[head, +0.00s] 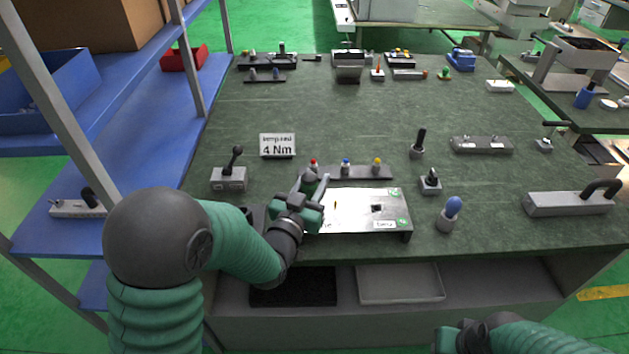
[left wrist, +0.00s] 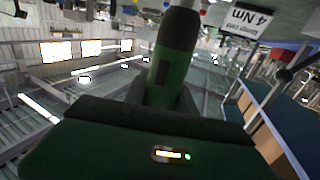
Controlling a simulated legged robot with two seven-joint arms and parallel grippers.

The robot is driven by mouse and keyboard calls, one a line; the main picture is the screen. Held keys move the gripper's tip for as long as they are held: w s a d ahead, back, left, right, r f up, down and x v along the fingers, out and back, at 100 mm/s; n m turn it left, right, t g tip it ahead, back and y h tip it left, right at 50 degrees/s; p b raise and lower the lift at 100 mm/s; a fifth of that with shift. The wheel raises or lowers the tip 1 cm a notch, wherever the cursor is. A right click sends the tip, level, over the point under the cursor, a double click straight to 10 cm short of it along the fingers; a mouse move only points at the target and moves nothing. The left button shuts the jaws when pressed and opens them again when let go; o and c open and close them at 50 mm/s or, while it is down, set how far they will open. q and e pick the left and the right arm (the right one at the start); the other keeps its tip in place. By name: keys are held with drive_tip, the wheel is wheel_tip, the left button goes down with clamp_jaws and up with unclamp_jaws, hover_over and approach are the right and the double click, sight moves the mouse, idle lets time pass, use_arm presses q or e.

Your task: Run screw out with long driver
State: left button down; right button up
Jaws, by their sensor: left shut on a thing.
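My left gripper (head: 312,198) is shut on a driver, above the left end of a pale metal plate (head: 362,222). The driver's rounded dark top (head: 309,178) shows over the fingers. In the left wrist view its thick green and dark handle (left wrist: 176,45) stands between my fingers. The driver's tip is hidden, so I cannot tell whether it touches a screw. The plate carries green round stickers, a label and a dark square opening; a small upright brass-coloured piece (head: 336,205) may be a screw. My right gripper (head: 459,338) is at the bottom edge, partly cut off.
A rack with red, blue and yellow-topped pieces (head: 352,173) stands behind the plate. A 4 Nm sign (head: 277,146) and a lever box (head: 229,178) are at left. A blue-topped holder (head: 449,214) stands at right. The table's middle (head: 345,115) is clear.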

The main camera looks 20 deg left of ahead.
use_arm(q)
drive_tip(key=shift+s+f+b, duration=0.1)
drive_tip(key=shift+f+b, duration=0.25)
drive_tip(key=shift+b, duration=0.1)
idle(2.0)
drive_tip(key=shift+r+b, duration=0.35)
idle(2.0)
drive_tip(key=shift+r, duration=0.2)
idle(0.3)
wheel_tip(320, 180, up, 5)
drive_tip(key=p, duration=0.3)
drive_tip(key=shift+f+p, duration=0.1)
drive_tip(key=shift+p, duration=0.2)
drive_tip(key=shift+f, duration=0.1)
drive_tip(key=shift+w+a+f+b, duration=0.1)
drive_tip(key=shift+a+f+b, duration=0.1)
drive_tip(key=shift+f+b, duration=0.45)
drive_tip(key=shift+w+a+f+b, duration=0.1)
drive_tip(key=shift+a+f+b, duration=0.1)
drive_tip(key=shift+f+b, duration=0.5)
drive_tip(key=shift+a+f+b, duration=0.2)
drive_tip(key=shift+f+b, duration=0.45)
